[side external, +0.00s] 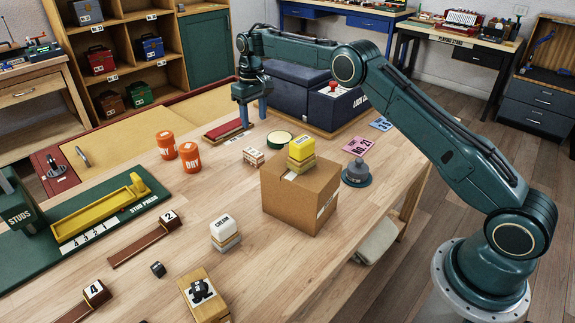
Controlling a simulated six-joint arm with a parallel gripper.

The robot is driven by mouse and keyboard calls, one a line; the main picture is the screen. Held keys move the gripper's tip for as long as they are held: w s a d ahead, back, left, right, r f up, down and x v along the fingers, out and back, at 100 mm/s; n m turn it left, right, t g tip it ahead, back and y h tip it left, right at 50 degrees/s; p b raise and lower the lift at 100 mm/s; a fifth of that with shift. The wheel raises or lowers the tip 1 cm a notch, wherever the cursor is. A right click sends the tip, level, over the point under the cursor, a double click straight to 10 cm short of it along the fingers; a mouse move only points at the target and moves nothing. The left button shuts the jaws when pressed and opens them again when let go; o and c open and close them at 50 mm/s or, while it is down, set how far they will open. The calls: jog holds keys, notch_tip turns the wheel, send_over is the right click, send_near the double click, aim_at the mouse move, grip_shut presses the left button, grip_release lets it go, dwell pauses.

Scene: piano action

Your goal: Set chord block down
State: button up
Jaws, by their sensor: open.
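My gripper (251,110) points down at the back of the workbench, in front of the dark blue case (292,88). Its fingers are open. A long red-topped strip (227,130) lies on the bench just left of and below the fingers; I cannot tell whether they touch it. No block is clearly marked as the chord block, and I see none between the fingers. A small pale block with reddish markings (253,156) sits on the bench in front of the gripper. A yellow block (301,148) rests on the cardboard box (300,195).
Two orange tins (189,156) stand left of the gripper. A round green-rimmed dish (279,139) and a grey-knobbed weight (356,173) flank the box. A cream-labelled block (224,234) stands in front. The green stud press (90,225) fills the left.

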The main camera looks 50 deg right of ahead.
jog(key=s+a+r+t, duration=0.3)
jog(key=s+r, duration=1.6)
jog(key=r, duration=0.2)
jog(key=s+a+f+t, duration=0.1)
jog(key=s+f, duration=0.1)
jog(key=s, duration=1.2)
jog(key=s+f+t, duration=0.1)
jog(key=s+f, duration=0.2)
jog(key=s, duration=1.1)
jog(key=shift+s+a, duration=0.2)
jog(key=shift+a, duration=0.2)
